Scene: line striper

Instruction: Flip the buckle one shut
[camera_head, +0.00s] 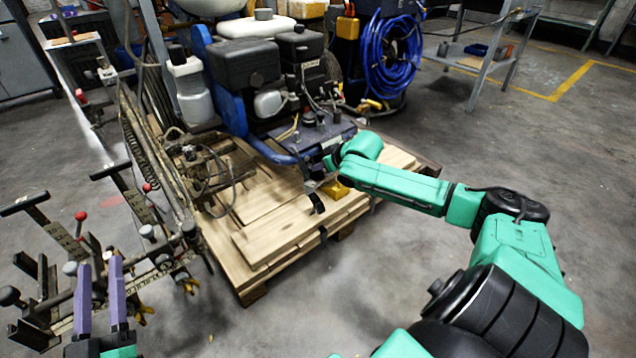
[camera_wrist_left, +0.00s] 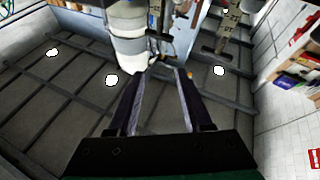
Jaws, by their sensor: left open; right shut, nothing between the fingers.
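The line striper (camera_head: 243,65), with blue, black and white parts, stands on a wooden pallet (camera_head: 275,230). I cannot make out which part is the buckle. My left gripper (camera_head: 100,275) has purple fingers, open and empty, in front of the levers and rods (camera_head: 75,240) at the left. In the left wrist view its two fingers (camera_wrist_left: 158,85) are spread, with a white and grey cylinder (camera_wrist_left: 130,40) beyond them. My right arm reaches to the machine's front right corner. Its gripper (camera_head: 330,162) is shut and empty there, with its fingers mostly hidden by the wrist.
A metal shelf rack (camera_head: 487,55) stands at the back right. The pallet edge and the projecting levers are close by. The grey floor (camera_head: 560,150) at the right is clear.

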